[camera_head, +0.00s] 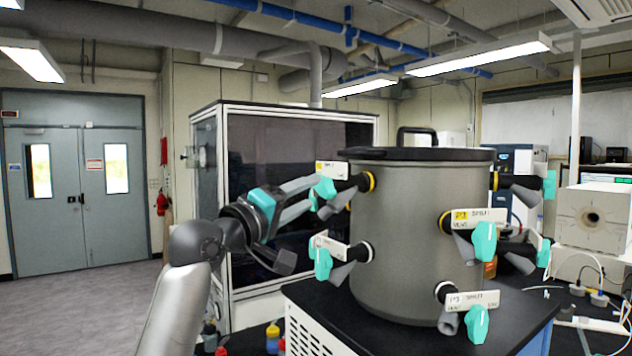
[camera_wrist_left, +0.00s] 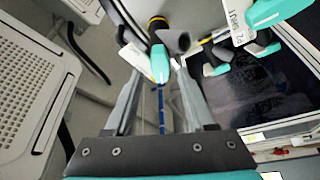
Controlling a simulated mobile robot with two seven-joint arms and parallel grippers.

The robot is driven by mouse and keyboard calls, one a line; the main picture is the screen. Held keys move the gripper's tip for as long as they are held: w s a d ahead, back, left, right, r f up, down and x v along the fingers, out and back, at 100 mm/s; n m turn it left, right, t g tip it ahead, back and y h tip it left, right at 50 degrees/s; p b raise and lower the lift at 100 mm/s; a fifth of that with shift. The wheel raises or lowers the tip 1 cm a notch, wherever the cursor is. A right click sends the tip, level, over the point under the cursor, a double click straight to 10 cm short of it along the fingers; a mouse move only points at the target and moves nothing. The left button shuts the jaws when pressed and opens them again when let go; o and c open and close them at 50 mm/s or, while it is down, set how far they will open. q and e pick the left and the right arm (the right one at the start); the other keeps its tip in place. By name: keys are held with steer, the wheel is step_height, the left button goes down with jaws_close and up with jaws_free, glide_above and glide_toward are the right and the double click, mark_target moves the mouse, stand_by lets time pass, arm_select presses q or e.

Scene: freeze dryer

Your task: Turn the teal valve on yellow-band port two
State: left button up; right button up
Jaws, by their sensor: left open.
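A grey drum (camera_head: 400,245) with a black lid carries several ports with teal valves and white tags. The upper left port has a yellow band (camera_head: 369,181), and its teal valve (camera_head: 323,190) hangs at my left gripper's fingertips. My left gripper (camera_head: 309,195) reaches in from the left with its fingers open. In the left wrist view that teal valve (camera_wrist_left: 160,64) shows between the fingertips, below the yellow-banded port (camera_wrist_left: 158,20). Contact cannot be told. Another yellow-banded port has a teal valve (camera_head: 484,241) at front right. My right gripper is not in view.
A lower left teal valve (camera_head: 323,263) and a lower front one (camera_head: 477,323) also stick out from the drum. A glass-fronted cabinet (camera_head: 290,150) stands behind my left arm. Small bottles (camera_head: 272,337) stand low in front. Floor (camera_head: 90,310) at left is clear.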

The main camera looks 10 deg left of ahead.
mark_target(320, 188)
arm_select(q)
steer(key=shift+p+x, duration=0.45)
steer(key=shift+x, duration=1.3)
jaws_close()
